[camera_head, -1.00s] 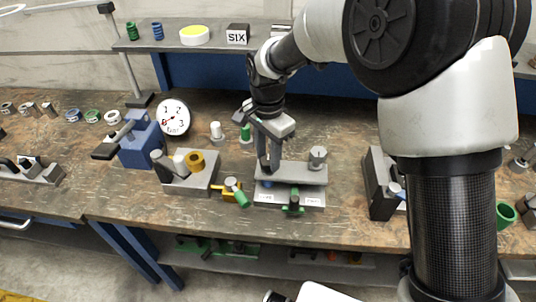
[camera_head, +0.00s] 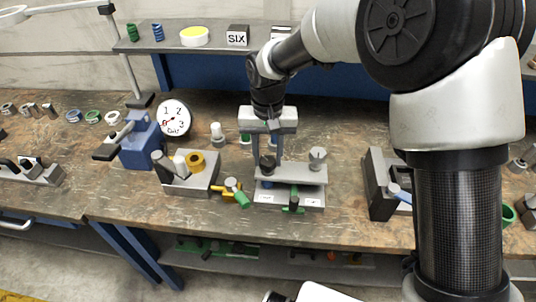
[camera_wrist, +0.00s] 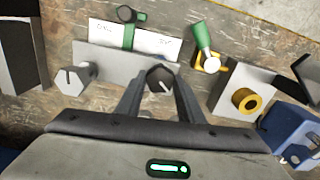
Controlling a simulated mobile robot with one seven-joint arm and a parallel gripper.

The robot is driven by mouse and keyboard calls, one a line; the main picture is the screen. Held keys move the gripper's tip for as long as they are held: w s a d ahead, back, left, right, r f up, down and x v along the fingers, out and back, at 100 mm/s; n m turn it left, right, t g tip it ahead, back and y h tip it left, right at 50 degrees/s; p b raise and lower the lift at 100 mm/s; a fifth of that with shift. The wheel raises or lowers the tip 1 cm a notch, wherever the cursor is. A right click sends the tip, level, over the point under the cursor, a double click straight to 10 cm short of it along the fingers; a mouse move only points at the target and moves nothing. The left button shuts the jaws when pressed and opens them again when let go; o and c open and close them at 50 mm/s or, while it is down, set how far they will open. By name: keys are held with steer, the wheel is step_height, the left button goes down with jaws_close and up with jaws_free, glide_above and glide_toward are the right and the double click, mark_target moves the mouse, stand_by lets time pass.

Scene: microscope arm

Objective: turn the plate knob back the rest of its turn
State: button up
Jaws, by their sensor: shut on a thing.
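The plate knob (camera_wrist: 161,79) is a dark round knob with a pale pointer line, on a grey plate (camera_wrist: 112,65). In the wrist view it sits between the tips of my gripper's two fingers (camera_wrist: 158,88), which are shut on it. In the head view my gripper (camera_head: 267,160) reaches down onto the left part of the plate (camera_head: 298,176), and the knob is a small dark shape between the fingers. A white label strip (camera_wrist: 133,38) lies along the plate's edge, with a small green lever (camera_wrist: 129,30) across it.
A grey hexagonal knob (camera_head: 317,157) stands on the plate's right end. A yellow valve with a green handle (camera_head: 238,195) and a grey block with a brass ring (camera_head: 197,162) are to the left. A dark grey bracket (camera_head: 379,185) stands to the right.

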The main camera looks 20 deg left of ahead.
steer(key=n, duration=0.6)
steer(key=shift+s+d+f+p, duration=0.1)
steer(key=shift+f+p, duration=0.1)
steer(key=shift+p, duration=0.15)
steer(key=n+p, duration=0.1)
steer(key=n, duration=0.5)
steer(key=shift+n, duration=0.4)
steer(key=n+p, duration=0.2)
steer(key=n, duration=0.4)
steer(key=n+p, duration=0.1)
steer(key=n, duration=0.2)
steer(key=shift+s+n+p, duration=0.1)
steer(key=shift+n+p, duration=0.2)
steer(key=shift+n, duration=0.1)
steer(key=shift+n+p, duration=0.55)
steer(key=shift+n, duration=1.15)
steer(key=shift+f, duration=0.1)
steer(key=shift+d, duration=0.1)
steer(key=o, duration=1.1)
steer(key=shift+c, duration=0.2)
